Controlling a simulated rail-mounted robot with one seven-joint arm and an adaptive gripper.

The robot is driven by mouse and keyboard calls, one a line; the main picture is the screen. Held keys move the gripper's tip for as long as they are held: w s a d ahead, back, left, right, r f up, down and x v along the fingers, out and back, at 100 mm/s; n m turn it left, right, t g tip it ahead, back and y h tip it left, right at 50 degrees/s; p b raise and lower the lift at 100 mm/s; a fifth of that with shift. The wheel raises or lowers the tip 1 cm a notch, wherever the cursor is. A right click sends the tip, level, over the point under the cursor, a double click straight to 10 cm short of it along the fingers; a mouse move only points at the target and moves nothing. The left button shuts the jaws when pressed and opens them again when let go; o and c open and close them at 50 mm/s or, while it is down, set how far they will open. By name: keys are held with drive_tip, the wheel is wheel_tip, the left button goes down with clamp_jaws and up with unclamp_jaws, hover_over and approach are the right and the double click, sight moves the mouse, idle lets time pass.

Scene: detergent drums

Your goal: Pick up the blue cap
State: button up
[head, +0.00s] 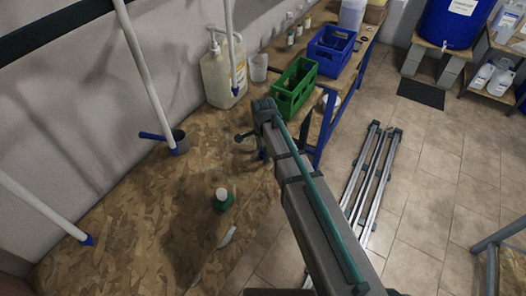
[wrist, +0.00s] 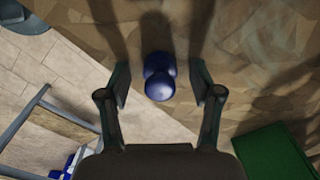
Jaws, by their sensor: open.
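The blue cap (wrist: 160,78) shows in the wrist view as a rounded blue piece with a second blue part just above it in the picture. It lies between the two fingers of my gripper (wrist: 160,86), with a gap on both sides. The fingers are open and do not touch it. In the head view my gripper (head: 250,142) is over the right edge of the chipboard worktop, and only a small bit of blue (head: 262,154) shows by it. My arm hides part of this area.
A green crate (head: 294,88) and a blue crate (head: 331,50) stand beyond my gripper. A large pump bottle (head: 223,75) stands by the wall. Metal rails (head: 375,180) lie on the floor.

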drive_tip(key=c, duration=0.8)
drive_tip(key=shift+r, duration=0.15)
